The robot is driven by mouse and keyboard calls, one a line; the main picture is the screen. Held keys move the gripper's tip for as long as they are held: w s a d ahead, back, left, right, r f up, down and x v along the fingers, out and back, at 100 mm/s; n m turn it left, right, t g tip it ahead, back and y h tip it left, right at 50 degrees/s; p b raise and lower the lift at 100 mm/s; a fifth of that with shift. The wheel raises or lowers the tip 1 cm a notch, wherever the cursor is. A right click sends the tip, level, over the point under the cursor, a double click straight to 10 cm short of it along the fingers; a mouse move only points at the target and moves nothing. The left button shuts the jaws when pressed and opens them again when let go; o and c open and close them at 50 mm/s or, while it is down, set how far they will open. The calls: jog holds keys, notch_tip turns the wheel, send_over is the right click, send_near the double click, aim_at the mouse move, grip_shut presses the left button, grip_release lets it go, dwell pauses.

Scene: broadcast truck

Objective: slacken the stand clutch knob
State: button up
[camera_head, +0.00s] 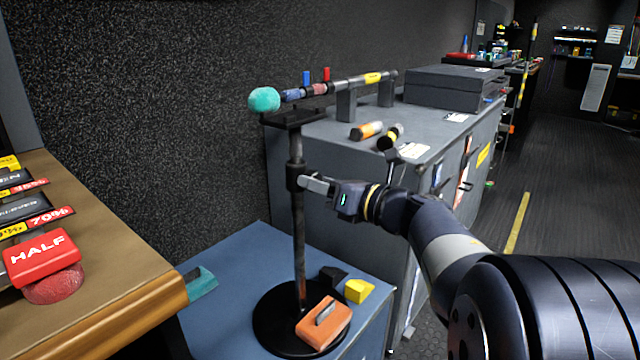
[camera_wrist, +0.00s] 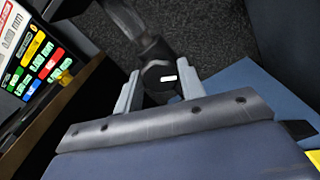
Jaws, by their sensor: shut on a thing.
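The stand (camera_head: 298,232) is a dark upright pole on a round black base, with a collar (camera_head: 295,176) partway up. The clutch knob (camera_wrist: 157,72) is dark with a short white mark on its face, in the wrist view. It sits between the two grey fingers of my gripper (camera_wrist: 160,90), and the gripper is shut on it. The white mark lies almost level in that view. In the head view my gripper (camera_head: 315,184) reaches the collar from the right, and its fingers hide the knob.
A boom with a teal foam ball (camera_head: 264,99) crosses above the stand's top. An orange block (camera_head: 323,326) and a yellow block (camera_head: 358,291) are at the base on the blue surface (camera_head: 235,262). A grey cabinet (camera_head: 345,185) stands behind; a brown desk (camera_head: 110,235) is at left.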

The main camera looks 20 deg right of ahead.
jog(key=shift+f, duration=0.1)
dwell(0.3)
jog(key=o, duration=1)
jog(key=p+v, duration=0.2)
jog(key=v, duration=0.9)
jog(key=shift+p, duration=0.4)
jog(key=shift+w+a, duration=0.1)
jog(key=shift+w, duration=0.05)
jog(key=b+x, duration=0.2)
jog(key=x, duration=0.8)
jog(key=shift+w+a+b, duration=0.2)
jog(key=shift+w+b, duration=0.05)
jog(key=shift+b, duration=0.15)
jog(key=shift+s+d, duration=0.1)
